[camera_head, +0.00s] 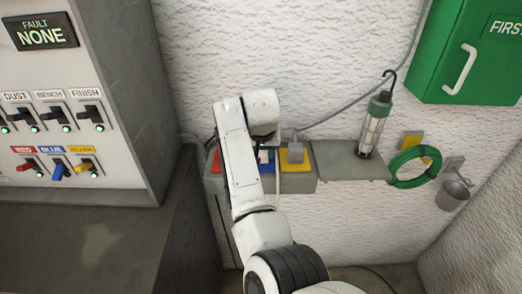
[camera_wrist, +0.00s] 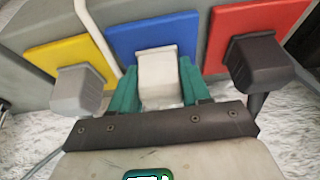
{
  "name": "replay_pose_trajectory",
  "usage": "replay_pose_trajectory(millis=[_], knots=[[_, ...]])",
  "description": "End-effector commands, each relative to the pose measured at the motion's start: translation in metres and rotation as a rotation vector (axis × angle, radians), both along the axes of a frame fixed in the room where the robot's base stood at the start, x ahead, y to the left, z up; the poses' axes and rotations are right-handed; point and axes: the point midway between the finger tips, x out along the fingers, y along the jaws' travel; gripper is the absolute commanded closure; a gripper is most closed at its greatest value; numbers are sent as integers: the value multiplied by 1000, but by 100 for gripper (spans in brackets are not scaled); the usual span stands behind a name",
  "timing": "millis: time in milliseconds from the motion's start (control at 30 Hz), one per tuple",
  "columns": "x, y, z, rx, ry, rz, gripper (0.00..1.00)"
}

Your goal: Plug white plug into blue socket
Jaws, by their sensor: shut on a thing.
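The white plug (camera_wrist: 158,75) is between the two teal fingers of my gripper (camera_wrist: 159,82), which is shut on it. In the wrist view the plug stands in front of the blue socket plate (camera_wrist: 128,41) and overlaps its lower middle. The plug hides the socket's opening, so I cannot tell whether the plug is seated or only close to it. In the head view my arm covers most of the blue socket (camera_head: 268,168), and the plug cannot be made out clearly.
A grey plug (camera_wrist: 80,88) sits at the yellow plate (camera_wrist: 62,52) and a black plug (camera_wrist: 258,62) at the red plate (camera_wrist: 228,24), close on either side. A white cable (camera_wrist: 92,30) runs beside the blue plate. A shelf (camera_head: 345,160) and a lamp (camera_head: 374,125) are to the right.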

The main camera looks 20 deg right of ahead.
Motion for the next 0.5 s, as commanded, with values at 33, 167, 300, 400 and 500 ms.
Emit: replay_pose_trajectory(millis=[33,167,300,400,500], knots=[[0,0,0,0,-1,0,51],[0,0,0,0,0,0,39],[0,0,0,0,0,0,26],[0,0,0,0,0,0,24],[0,0,0,0,0,0,24]])
